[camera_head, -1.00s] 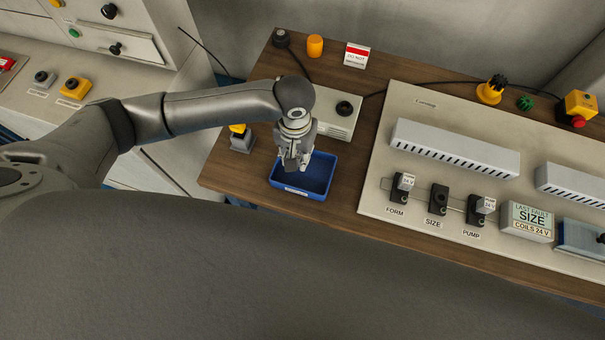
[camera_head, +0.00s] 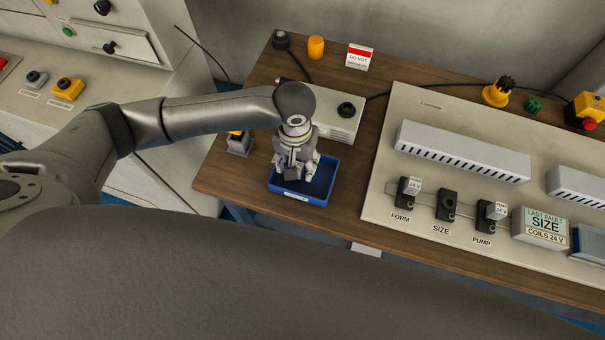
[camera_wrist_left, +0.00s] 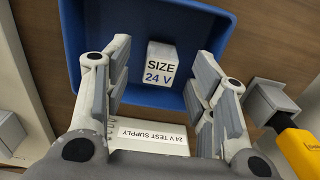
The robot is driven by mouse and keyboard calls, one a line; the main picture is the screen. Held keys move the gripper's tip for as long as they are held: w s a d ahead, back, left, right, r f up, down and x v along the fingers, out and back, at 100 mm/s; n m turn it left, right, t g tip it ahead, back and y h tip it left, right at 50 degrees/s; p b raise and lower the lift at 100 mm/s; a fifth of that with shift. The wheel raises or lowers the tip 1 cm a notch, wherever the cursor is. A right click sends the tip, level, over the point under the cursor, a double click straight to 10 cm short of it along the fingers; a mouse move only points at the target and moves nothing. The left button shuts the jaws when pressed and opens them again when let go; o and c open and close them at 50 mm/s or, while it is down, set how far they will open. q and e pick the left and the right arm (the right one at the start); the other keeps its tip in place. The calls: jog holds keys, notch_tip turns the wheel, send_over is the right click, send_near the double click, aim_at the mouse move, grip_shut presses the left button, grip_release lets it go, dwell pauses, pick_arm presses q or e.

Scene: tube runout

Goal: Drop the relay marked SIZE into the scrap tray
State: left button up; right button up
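The relay marked SIZE 24 V (camera_wrist_left: 161,64) is a pale cube lying on the floor of the blue scrap tray (camera_wrist_left: 100,22), seen in the left wrist view. My left gripper (camera_wrist_left: 160,88) is open, its fingers spread on either side of the view and apart from the relay. In the head view my left gripper (camera_head: 295,172) is over the blue tray (camera_head: 322,190) and hides the relay. The SIZE socket (camera_head: 446,206) on the panel is empty, between the FORM relay (camera_head: 413,187) and the PUMP relay (camera_head: 500,211). My right gripper is out of view.
A beige test supply box (camera_head: 330,118) stands just behind the tray. A grey block with a yellow top (camera_head: 239,143) is left of the tray. An orange cylinder (camera_head: 316,47) and a red-and-white sign (camera_head: 359,57) stand at the back. Bare wood lies right of the tray.

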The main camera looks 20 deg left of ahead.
pick_arm(q)
jog(key=shift+r, duration=0.15)
notch_tip(320, 180, up, 12)
dwell(0.5)
jog(key=shift+f, duration=0.2)
